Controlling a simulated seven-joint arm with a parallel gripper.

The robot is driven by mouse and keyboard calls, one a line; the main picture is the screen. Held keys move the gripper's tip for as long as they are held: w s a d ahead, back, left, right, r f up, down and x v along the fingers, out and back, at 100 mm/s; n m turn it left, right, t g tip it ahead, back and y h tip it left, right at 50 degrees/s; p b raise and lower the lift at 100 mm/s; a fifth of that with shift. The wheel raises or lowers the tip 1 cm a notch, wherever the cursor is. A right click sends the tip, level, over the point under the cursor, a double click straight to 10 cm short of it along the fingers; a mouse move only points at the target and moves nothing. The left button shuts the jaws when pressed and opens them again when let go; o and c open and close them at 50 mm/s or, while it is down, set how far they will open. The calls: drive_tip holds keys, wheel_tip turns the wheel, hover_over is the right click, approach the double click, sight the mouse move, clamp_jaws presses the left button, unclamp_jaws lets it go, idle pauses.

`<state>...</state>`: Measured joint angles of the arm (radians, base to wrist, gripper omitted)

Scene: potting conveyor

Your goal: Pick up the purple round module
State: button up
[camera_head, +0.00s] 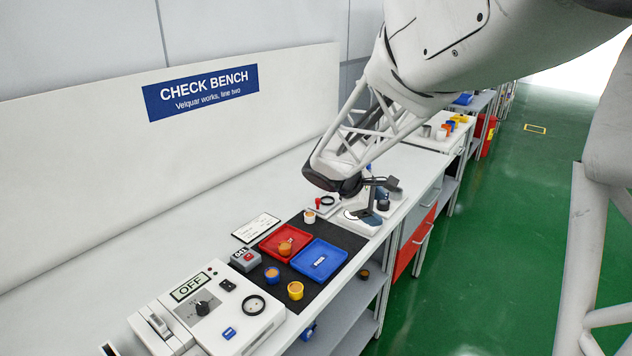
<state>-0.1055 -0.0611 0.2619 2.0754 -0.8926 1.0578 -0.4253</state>
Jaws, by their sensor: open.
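My gripper (382,202) is at the right end of the check bench, below the black wrist of my arm. It is open, with its dark fingers partly hidden by the wrist. A small dark round piece (383,205) shows between or just behind the fingers; its colour is too dark to name, and I cannot tell whether they touch it. No round module looks clearly purple. A blue round module with an orange top (272,275) stands on the black mat, left of the blue tray. A yellow round module (295,290) stands in front of that tray.
The red tray (268,247) holds an orange-topped round piece. A control box (236,325) marked OFF is at the near left. A back panel (80,190) borders the bench. Green floor lies to the right.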

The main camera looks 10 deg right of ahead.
drive_tip(key=w+a+f+n+t+h, duration=0.1)
drive_tip(key=w+f+n, duration=0.2)
drive_tip(key=w+f, duration=0.2)
drive_tip(key=w+a+f+n+t+h, duration=0.1)
drive_tip(key=w+f+n, duration=0.3)
drive_tip(key=w, duration=0.5)
drive_tip(key=w+a+f+n+t+h, duration=0.2)
drive_tip(key=w+f, duration=0.3)
drive_tip(key=w, duration=0.3)
drive_tip(key=shift+w+a+f+n, duration=0.1)
drive_tip(key=shift+a+f+n, duration=0.25)
drive_tip(key=shift+n, duration=0.35)
drive_tip(key=shift+d+f, duration=0.1)
drive_tip(key=shift+d, duration=0.05)
drive_tip(key=shift+x, duration=1.2)
drive_tip(key=shift+w, duration=0.1)
drive_tip(key=shift+x, duration=2.55)
